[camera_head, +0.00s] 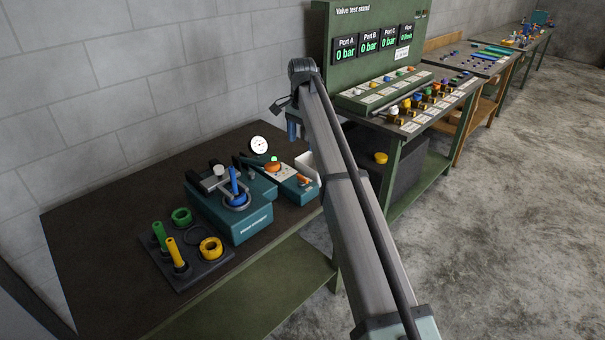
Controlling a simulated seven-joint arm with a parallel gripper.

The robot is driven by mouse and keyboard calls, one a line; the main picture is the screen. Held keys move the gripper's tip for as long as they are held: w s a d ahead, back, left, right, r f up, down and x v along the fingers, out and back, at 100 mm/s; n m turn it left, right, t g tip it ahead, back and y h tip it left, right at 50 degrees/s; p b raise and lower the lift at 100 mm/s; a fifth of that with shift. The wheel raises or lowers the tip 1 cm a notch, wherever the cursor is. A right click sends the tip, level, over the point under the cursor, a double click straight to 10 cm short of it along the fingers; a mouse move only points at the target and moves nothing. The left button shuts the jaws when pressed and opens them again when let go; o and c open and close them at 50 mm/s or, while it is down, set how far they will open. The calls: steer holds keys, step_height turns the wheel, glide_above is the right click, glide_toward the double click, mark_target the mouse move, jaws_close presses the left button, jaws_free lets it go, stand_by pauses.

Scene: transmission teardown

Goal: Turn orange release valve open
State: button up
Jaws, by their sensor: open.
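A teal hand-pump unit (290,188) with a pale top plate stands on the dark bench top. An orange round knob (273,168) with a green spot above it sits on the unit. A second small orange-red part (303,180) lies at its right end, near a white upright panel. I cannot tell for sure which one is the release valve, or how it is turned. My gripper (293,130) hangs from the end of my arm, above and behind these parts, touching nothing that I can see. It is open and partly hidden by my arm.
A round white gauge (259,146) stands behind the unit. A teal press block (245,225) with a blue part is to its left. A dark tray (186,262) holds green and yellow tools and rings. A green valve test stand (360,20) is on the right.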

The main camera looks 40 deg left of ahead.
mark_target(303, 177)
step_height(303, 177, down, 13)
steer(key=shift+f, duration=0.1)
stand_by(0.4)
steer(key=shift+c, duration=0.4)
steer(key=c, duration=1)
steer(key=shift+o, duration=0.2)
